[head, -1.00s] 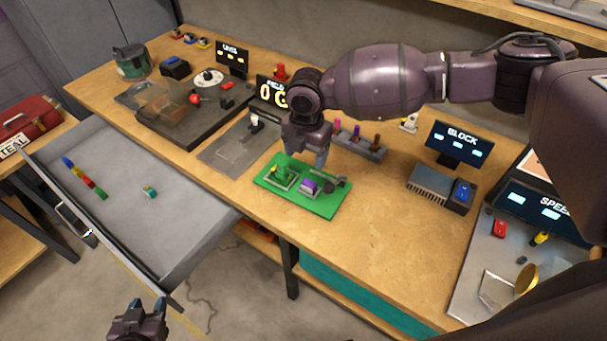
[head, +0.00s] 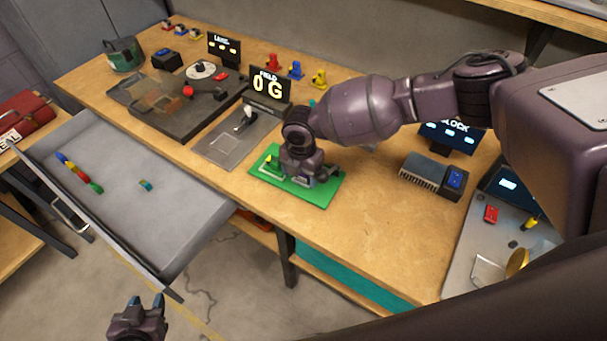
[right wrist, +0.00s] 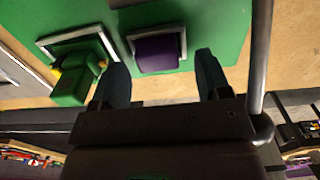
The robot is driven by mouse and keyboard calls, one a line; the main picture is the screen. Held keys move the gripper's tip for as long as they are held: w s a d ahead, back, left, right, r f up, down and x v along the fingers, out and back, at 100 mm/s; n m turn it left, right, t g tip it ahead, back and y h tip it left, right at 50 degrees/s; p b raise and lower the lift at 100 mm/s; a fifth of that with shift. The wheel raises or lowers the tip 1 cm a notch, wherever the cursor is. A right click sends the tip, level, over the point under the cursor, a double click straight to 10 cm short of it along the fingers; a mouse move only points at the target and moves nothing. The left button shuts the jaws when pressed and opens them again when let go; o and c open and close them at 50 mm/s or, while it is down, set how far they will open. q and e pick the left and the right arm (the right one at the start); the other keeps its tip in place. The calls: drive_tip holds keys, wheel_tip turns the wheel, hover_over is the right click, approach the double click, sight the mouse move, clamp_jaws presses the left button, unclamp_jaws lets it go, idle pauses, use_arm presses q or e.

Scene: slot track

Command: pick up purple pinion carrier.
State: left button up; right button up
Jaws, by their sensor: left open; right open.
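The purple pinion carrier (right wrist: 157,52) sits in a grey-framed slot on the green board (head: 322,194). In the right wrist view it lies between and just beyond the two fingertips of my right gripper (right wrist: 164,72), which is open and empty. In the head view my right gripper (head: 303,178) is low over the board and hides the carrier. A green piece (right wrist: 80,80) with a yellow part stands in the neighbouring framed slot, close to the left finger in the wrist view. My left gripper (head: 145,303) is open and empty, low at the bottom left, away from the bench.
An open grey drawer (head: 160,225) with several small coloured pieces juts out left of the board. A grey plate with a lever (head: 240,122) is behind it. A finned block (head: 430,175) stands to the right. The bench front right of the board is clear.

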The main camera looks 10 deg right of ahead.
drive_tip(key=shift+f, duration=0.1)
drive_tip(key=c, duration=1.1)
